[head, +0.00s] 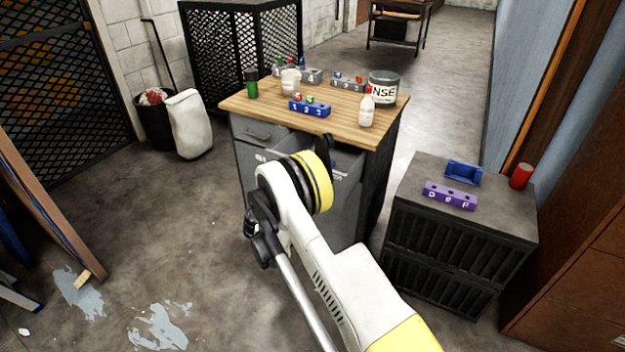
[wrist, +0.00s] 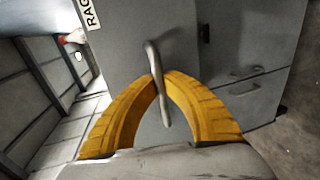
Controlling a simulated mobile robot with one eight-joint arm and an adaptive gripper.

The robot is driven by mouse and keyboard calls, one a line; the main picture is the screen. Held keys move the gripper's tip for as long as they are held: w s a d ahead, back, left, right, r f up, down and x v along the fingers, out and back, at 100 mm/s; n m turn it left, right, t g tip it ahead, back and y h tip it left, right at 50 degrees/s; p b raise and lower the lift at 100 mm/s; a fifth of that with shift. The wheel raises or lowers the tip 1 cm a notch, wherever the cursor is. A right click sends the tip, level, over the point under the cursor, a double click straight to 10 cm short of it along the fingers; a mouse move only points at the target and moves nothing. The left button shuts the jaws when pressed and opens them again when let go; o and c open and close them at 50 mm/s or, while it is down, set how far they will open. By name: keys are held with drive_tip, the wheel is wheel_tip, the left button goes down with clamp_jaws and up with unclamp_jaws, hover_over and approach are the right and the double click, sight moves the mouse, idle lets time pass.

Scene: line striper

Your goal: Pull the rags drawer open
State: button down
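The rags drawer is a grey front with a white label (wrist: 90,14) reading "RAG", cut off at the picture's edge in the wrist view. A bare metal bar handle (wrist: 152,52) runs down its front. My gripper (wrist: 161,77) has its two yellow fingers closed about this handle, one on each side. In the head view my arm covers the gripper and most of the drawer front. A grey drawer part (head: 347,162) shows beside my wrist under the worktop and seems to stand out from the cabinet. How far it is out is hidden.
The wooden worktop (head: 330,122) carries a blue block (head: 310,107), a white bottle (head: 367,108) and a tin (head: 383,88). Another drawer (head: 262,134) is on the left. A dark crate (head: 450,245) stands close on the right. Floor at the left is mostly clear.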

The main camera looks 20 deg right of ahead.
drive_tip(key=shift+f+v, duration=0.2)
drive_tip(key=shift+v, duration=0.6)
drive_tip(key=shift+f+v, duration=0.15)
drive_tip(key=shift+v, duration=0.7)
drive_tip(key=shift+f+v, duration=0.2)
drive_tip(key=shift+v, duration=0.6)
drive_tip(key=shift+a, duration=0.1)
drive_tip(key=c, duration=1.5)
unclamp_jaws()
drive_tip(key=shift+s+a, duration=0.1)
drive_tip(key=v, duration=1.2)
